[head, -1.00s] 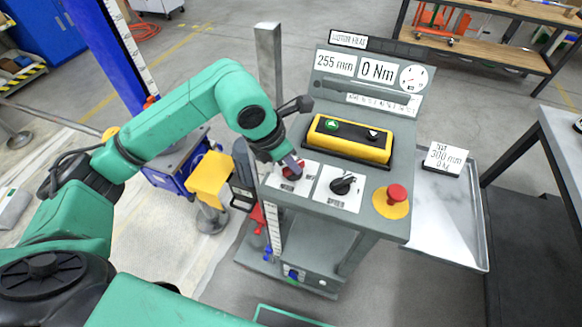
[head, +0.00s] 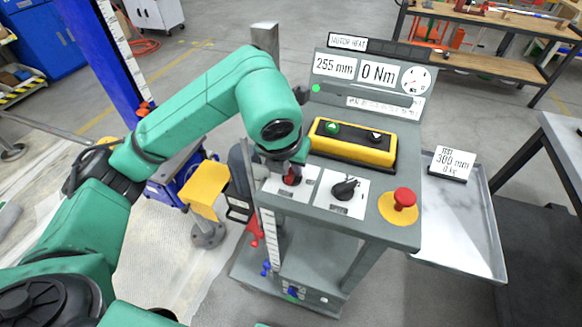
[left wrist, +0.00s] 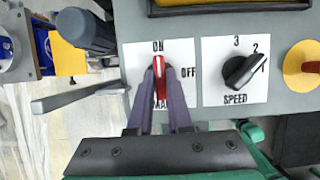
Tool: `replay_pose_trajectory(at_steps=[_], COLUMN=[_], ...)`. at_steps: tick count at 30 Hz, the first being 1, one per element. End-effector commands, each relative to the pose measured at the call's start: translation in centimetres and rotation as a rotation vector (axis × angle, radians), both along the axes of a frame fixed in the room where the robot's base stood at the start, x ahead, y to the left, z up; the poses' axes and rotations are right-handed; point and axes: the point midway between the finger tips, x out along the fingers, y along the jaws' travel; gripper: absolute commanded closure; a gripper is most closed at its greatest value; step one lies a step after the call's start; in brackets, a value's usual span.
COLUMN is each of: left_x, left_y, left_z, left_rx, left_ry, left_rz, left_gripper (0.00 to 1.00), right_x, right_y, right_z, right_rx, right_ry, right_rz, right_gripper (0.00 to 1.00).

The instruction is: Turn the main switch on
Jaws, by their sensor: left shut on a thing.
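The main switch is a red handle (left wrist: 159,76) on a white plate marked ON at the top and OFF at the right in the left wrist view. Its handle stands upright in that view, its tip pointing at ON. In the head view the red switch (head: 291,177) sits at the left of the console's sloped panel, partly hidden by my wrist. My left gripper (left wrist: 164,84) is shut on the handle, a finger on each side. It comes down from above in the head view (head: 296,164). A green lamp (head: 316,88) glows on the console. My right gripper is not in view.
The black speed knob (head: 345,189) is just right of the switch, with a red emergency button (head: 404,198) beyond it. A yellow button box (head: 352,142) lies behind. A metal tray (head: 455,232) with a sign is at the right.

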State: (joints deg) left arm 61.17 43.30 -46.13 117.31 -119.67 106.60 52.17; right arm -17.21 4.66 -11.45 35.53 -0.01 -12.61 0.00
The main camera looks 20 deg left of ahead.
Motion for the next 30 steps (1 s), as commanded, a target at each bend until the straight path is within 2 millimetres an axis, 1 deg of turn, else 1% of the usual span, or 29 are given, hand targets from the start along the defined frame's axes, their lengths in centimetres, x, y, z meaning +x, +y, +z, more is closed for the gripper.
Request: replay_pose_trajectory(at_steps=[12, 13, 14, 15, 25, 28, 30], left_x=[0.1, 0.1, 0.1, 0.1, 0.0, -0.2, -0.5], left_y=[0.0, 0.0, 0.0, 0.0, 0.0, 0.0, 0.0], left_z=[0.2, 0.2, 0.2, 0.2, 0.2, 0.8, 1.7], left_rx=[-0.002, -0.002, -0.001, -0.001, -0.001, -0.002, -0.002], left_ry=[-0.006, -0.006, -0.006, -0.006, -0.002, -0.004, -0.006], left_rz=[0.014, 0.014, 0.013, 0.013, 0.009, 0.009, 0.008], left_gripper=[1.0, 0.79, 0.67, 0.53, 0.53, 0.53, 0.53], right_x=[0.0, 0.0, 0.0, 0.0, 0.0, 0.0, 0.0], right_y=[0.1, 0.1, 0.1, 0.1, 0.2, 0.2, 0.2], right_z=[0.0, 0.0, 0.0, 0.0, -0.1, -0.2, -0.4], right_rx=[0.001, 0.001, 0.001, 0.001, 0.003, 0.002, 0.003], right_ry=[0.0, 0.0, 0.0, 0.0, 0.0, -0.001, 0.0], right_rz=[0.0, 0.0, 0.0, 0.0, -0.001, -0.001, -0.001], right_gripper=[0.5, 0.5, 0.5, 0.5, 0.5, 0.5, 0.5])
